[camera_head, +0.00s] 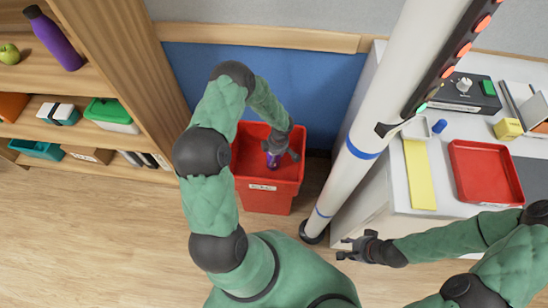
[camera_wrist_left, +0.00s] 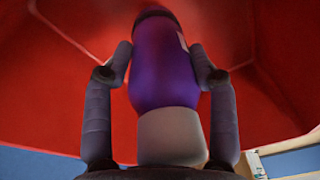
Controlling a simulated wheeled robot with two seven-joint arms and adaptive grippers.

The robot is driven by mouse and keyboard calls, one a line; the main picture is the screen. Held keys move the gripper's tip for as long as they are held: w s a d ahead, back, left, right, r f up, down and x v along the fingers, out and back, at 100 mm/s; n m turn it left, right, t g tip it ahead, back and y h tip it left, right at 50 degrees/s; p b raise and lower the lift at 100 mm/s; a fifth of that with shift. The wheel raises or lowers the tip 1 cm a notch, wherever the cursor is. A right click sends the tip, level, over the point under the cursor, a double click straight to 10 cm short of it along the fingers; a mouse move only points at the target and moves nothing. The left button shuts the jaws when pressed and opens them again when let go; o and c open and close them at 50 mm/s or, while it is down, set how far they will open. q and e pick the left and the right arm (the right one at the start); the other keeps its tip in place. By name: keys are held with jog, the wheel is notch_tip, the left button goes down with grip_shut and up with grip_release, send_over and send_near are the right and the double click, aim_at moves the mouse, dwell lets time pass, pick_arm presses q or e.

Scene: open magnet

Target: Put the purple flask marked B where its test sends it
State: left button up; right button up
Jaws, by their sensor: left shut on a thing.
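The purple flask (camera_wrist_left: 162,65) is between the two fingers of my left gripper (camera_wrist_left: 163,58), with a grey section at its near end and part of a pale label on its right side. No letter can be read on it. In the head view, my left gripper (camera_head: 273,158) holds the flask inside the mouth of a red bin (camera_head: 266,200), which has a small label on its front. The red walls of the bin surround the flask in the wrist view. My right gripper (camera_head: 344,248) is empty and open, beside the white counter.
A wooden shelf (camera_head: 120,75) on the left holds another purple bottle (camera_head: 57,42), an apple and several boxes. The white counter (camera_head: 398,195) carries a red tray (camera_head: 485,170), a yellow strip (camera_head: 419,175) and a black control box (camera_head: 462,92). A white column (camera_head: 385,105) stands right of the bin.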

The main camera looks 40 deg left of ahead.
pick_arm(q)
jog(key=shift+f, duration=0.55)
jog(key=shift+f, duration=0.1)
jog(key=o, duration=1.5)
jog(key=shift+r, duration=0.4)
jog(key=r+p, duration=0.1)
jog(key=r, duration=0.2)
jog(key=d+r+p, duration=0.1)
jog(key=r+p, duration=0.1)
jog(key=r, duration=0.2)
jog(key=r+p, duration=0.1)
jog(key=r, duration=0.3)
jog(key=shift+w+d+r, duration=0.15)
jog(key=shift+w+d, duration=0.05)
jog(key=shift+w, duration=0.2)
